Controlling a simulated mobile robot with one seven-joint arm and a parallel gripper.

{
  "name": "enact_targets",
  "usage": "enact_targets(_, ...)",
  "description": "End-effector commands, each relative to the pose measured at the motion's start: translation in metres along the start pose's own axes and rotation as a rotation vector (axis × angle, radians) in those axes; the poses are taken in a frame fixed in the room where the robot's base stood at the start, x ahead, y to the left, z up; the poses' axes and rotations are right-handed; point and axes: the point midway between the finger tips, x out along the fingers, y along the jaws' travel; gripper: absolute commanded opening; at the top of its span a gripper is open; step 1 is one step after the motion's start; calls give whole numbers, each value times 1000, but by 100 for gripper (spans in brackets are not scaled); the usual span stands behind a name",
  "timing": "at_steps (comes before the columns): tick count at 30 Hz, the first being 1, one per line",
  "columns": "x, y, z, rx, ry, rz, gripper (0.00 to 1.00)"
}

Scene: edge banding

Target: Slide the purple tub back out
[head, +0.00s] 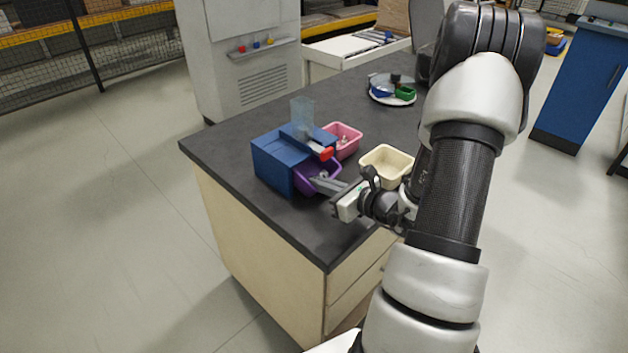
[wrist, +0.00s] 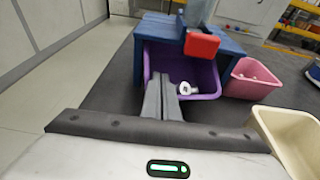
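The purple tub (wrist: 205,76) sits in the opening of the blue stand (head: 273,163), its near part sticking out. A small white, ring-ended piece (wrist: 185,88) lies in the tub. In the head view, the tub (head: 307,182) is partly hidden by the stand and my fingers. My gripper (wrist: 162,84) is at the tub's near left corner. Its two grey fingers are close together and appear shut on the rim, though the exact contact is hidden. A clear chute (head: 302,112) and a red block (wrist: 202,44) are on the stand above the tub.
A pink tub (head: 345,138) stands right of the stand, and a cream tub (head: 386,163) is close to my gripper's right. A round tray (head: 377,96) with small tubs is farther back. The dark counter (head: 245,122) has bare room at its near edge.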

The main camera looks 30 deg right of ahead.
Motion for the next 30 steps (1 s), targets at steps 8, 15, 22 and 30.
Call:
enact_targets(8, -23, 2, -26, 25, 47, -7, 0)
enact_targets(15, -37, 2, -30, 26, 47, -7, 0)
enact_targets(22, -50, 2, -33, 26, 47, -7, 0)
enact_targets(30, -66, 3, -37, 26, 46, -7, 0)
